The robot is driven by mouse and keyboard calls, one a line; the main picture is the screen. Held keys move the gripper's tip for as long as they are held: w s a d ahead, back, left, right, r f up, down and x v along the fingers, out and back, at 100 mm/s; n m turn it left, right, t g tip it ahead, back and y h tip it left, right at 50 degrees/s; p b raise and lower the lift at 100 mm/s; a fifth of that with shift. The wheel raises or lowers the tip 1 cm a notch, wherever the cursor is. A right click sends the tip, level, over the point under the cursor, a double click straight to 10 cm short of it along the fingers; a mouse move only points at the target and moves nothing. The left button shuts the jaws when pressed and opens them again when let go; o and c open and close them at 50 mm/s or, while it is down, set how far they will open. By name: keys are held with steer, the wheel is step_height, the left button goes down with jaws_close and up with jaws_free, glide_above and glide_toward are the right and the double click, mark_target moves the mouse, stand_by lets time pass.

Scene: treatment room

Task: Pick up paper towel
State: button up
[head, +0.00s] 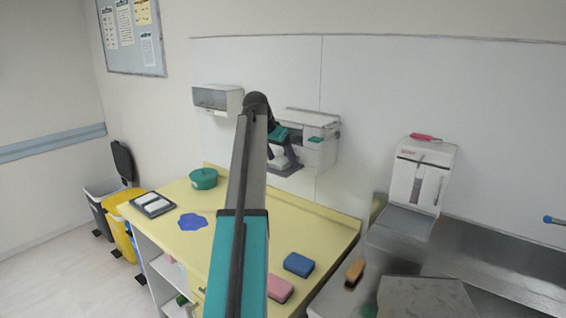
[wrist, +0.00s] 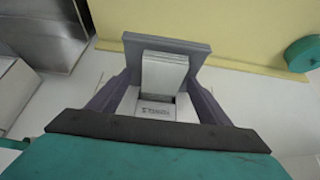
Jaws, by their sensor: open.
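My gripper (head: 284,158) is at the end of my raised arm, in front of a white wall dispenser (head: 318,150) in the head view. A small white block, apparently the paper towel (head: 277,154), shows at the gripper in the dispenser's lower part. In the wrist view my gripper (wrist: 158,75) is open, with a dark finger on each side of the white paper towel (wrist: 163,72). A dark grey bar crosses behind it. A white face with dark lettering shows below the towel. Contact between fingers and towel cannot be told.
A yellow counter (head: 315,228) below holds a green pot (head: 203,178), a blue cloth (head: 193,222), a dark tray (head: 140,207) and pink (head: 278,289) and blue (head: 298,264) sponges. Another wall dispenser (head: 218,98) hangs left. A metal sink area lies right, bins left.

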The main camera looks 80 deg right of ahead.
mark_target(284, 160)
stand_by(0.3)
steer(key=c, duration=1.1)
steer(key=shift+r, duration=0.1)
steer(key=shift+r+b, duration=0.8)
steer(key=shift+r, duration=0.9)
steer(key=shift+w+a, duration=0.25)
steer(key=shift+a, duration=0.55)
steer(key=w+a+b, duration=0.1)
steer(key=a, duration=0.3)
steer(key=w+a+r+b, duration=0.1)
steer(key=a, duration=0.4)
steer(key=w+a+b, duration=0.1)
steer(key=w+a, duration=0.1)
steer(key=a, duration=0.2)
steer(key=shift+a+r, duration=0.2)
steer(key=shift+a, duration=0.2)
steer(key=shift+s, duration=0.1)
